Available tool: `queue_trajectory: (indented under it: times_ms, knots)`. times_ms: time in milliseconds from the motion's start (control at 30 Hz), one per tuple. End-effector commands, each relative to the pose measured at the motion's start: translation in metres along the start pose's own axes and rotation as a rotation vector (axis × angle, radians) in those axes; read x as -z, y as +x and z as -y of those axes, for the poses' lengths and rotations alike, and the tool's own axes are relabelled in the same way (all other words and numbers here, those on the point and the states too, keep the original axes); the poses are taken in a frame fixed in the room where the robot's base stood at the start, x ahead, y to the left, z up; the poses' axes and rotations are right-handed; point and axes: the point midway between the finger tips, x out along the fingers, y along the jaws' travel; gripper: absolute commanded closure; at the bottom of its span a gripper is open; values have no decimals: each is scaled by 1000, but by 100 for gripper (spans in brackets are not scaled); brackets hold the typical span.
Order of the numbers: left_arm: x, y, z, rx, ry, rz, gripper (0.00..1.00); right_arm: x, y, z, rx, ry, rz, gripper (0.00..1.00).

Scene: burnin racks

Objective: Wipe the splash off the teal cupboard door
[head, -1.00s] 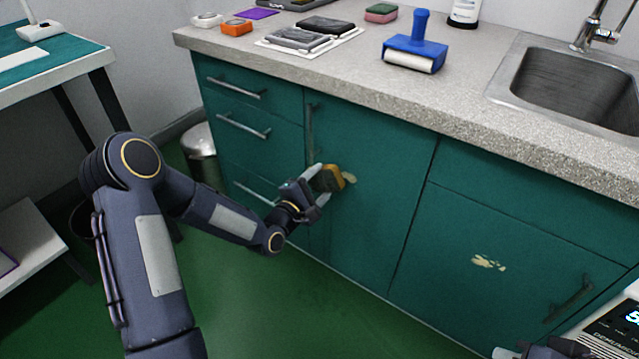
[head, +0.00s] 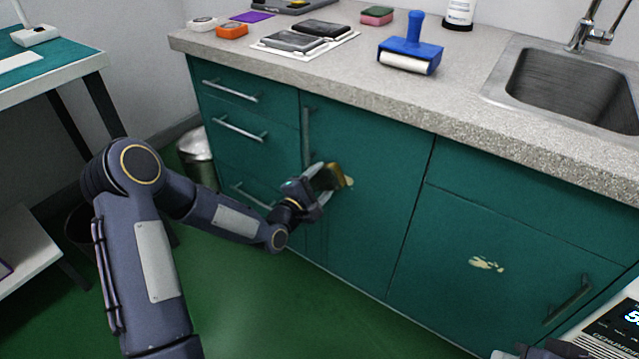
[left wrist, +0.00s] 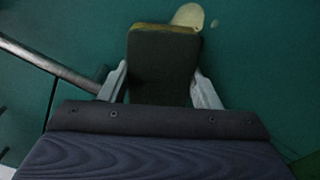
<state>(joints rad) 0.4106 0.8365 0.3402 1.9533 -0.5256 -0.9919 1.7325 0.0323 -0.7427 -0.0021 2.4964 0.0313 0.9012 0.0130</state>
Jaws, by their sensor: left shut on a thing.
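My left gripper (head: 318,188) is shut on a sponge (head: 334,176), yellowish at its far edge and dark on the side that shows in the left wrist view (left wrist: 163,65). The sponge is held up to the teal cupboard door (head: 380,150), right of its upright handle. A pale cream splash (head: 349,183) shows on the door just beyond the sponge; in the left wrist view the splash (left wrist: 188,15) is partly behind the sponge's far edge. I cannot tell whether the sponge touches the door. A second pale splash (head: 487,264) is on the right-hand teal door. Part of my right gripper shows at the lower right edge.
The upright door handle (head: 306,135) is close left of the left gripper. Drawers with bar handles (head: 240,130) are further left. The speckled worktop (head: 480,120) above holds a blue roller (head: 412,45), pads and a sink (head: 565,85). The green floor in front is mostly clear.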

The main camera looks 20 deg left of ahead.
Motion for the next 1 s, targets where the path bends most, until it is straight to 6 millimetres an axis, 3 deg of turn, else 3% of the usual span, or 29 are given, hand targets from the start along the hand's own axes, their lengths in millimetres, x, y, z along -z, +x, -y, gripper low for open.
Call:
queue_trajectory:
  times_ms: [767, 1000]
  knots:
    - [-36, -1, 22, 0, -1, 1, 80, -6, 12, -5, 0, 0, 0, 100]
    - [-56, 1, 34, 2, 0, 4, 80, -9, 18, -8, 0, 0, 0, 100]
